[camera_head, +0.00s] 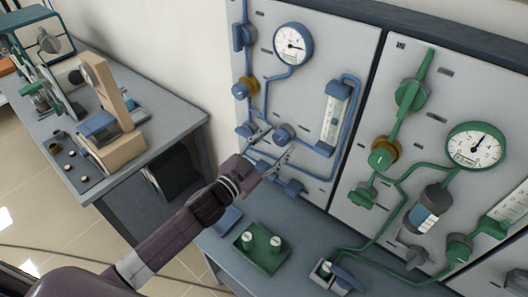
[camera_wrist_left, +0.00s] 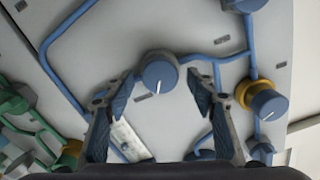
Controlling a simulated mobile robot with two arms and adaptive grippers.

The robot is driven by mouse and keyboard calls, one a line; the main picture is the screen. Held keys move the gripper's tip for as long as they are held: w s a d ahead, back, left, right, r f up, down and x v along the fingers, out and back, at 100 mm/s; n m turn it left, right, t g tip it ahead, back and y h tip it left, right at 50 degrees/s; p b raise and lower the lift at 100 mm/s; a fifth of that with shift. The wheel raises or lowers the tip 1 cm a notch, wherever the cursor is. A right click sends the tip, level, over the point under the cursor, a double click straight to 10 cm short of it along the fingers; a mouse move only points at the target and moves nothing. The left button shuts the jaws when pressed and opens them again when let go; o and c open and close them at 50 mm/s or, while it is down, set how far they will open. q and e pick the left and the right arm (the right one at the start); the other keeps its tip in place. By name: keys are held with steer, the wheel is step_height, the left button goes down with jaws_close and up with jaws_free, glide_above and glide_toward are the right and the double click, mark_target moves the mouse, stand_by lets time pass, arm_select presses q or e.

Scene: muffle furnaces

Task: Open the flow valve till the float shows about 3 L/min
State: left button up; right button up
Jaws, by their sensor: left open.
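The blue flow valve knob (camera_head: 283,132) with a white pointer line is on the left grey panel. In the left wrist view the knob (camera_wrist_left: 158,72) appears between my open fingertips, with space on both sides. My left gripper (camera_head: 278,141) is open and empty, close to the knob; contact is not visible. The flowmeter tube (camera_head: 331,118) stands on the panel to the right of the knob, in a blue pipe loop. In the wrist view the flowmeter (camera_wrist_left: 128,140) is partly behind a finger. Its float is too small to read. My right gripper is not in view.
A blue-rimmed gauge (camera_head: 293,44) and a brass-collared blue knob (camera_head: 243,88) are above on the same panel. The right panel (camera_head: 418,135) carries green valves and pipes. A green tray (camera_head: 262,249) with two weight-like pieces lies below. A side table (camera_head: 165,125) stands left.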

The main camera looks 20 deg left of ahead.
arm_select(q)
steer(key=v, duration=1.1)
steer(key=shift+s, duration=0.25)
steer(key=shift+a+f, duration=0.1)
steer(key=shift+a, duration=0.05)
stand_by(1.4)
